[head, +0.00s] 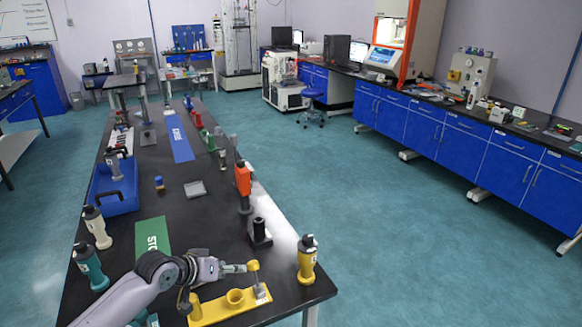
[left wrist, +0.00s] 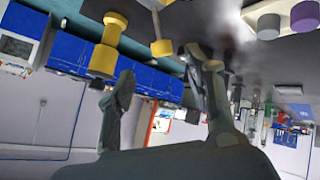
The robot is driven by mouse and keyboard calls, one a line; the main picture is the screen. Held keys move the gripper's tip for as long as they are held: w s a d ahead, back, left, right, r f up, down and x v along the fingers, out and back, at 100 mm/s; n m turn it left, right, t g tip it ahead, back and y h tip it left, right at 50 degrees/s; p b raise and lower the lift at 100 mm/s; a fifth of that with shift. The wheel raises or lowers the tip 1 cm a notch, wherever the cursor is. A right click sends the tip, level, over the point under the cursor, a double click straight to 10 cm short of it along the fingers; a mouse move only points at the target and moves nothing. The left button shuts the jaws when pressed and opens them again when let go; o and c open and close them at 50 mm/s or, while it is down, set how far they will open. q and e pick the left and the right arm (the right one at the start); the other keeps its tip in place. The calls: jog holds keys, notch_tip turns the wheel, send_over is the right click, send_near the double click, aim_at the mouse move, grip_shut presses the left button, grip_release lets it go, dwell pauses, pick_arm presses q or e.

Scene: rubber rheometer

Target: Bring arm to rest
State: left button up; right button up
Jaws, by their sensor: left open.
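My left arm enters the head view from the bottom left. Its gripper (head: 236,268) is over the near end of the black table (head: 207,225), above a yellow fixture (head: 210,310). The fingers also show in the left wrist view (left wrist: 158,64), spread apart with nothing held between them. A yellow-capped post (head: 254,268) on the fixture stands just past the fingertips in the head view; I cannot tell whether they touch it. My right gripper is in neither view.
A green mat (head: 152,238) and a blue tray (head: 120,203) lie farther back. Floor to the right is clear.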

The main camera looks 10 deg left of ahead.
pick_arm(q)
jog(key=s+d+f+m+g, duration=0.1)
jog(key=s+d+f, duration=0.3)
jog(key=s, duration=0.3)
jog(key=s+d+f+m+g, duration=0.1)
jog(key=s+d+f+m, duration=0.2)
jog(key=s, duration=0.4)
jog(key=s+a+n+g+y, duration=0.1)
jog(key=s+a+g+y, duration=0.1)
jog(key=s, duration=0.8)
jog(key=s+a+n+g+y, duration=0.1)
jog(key=s+y, duration=0.1)
jog(key=s, duration=0.8)
notch_tip(320, 180, down, 26)
jog(key=s+g, duration=0.1)
jog(key=s+a+f+g+b, duration=0.1)
jog(key=s+a+f, duration=0.2)
jog(key=s+f, duration=1.4)
jog(key=shift+s+f+m+g+y, duration=0.15)
jog(key=shift+f+m+g+y, duration=0.15)
jog(key=shift+f+m, duration=0.1)
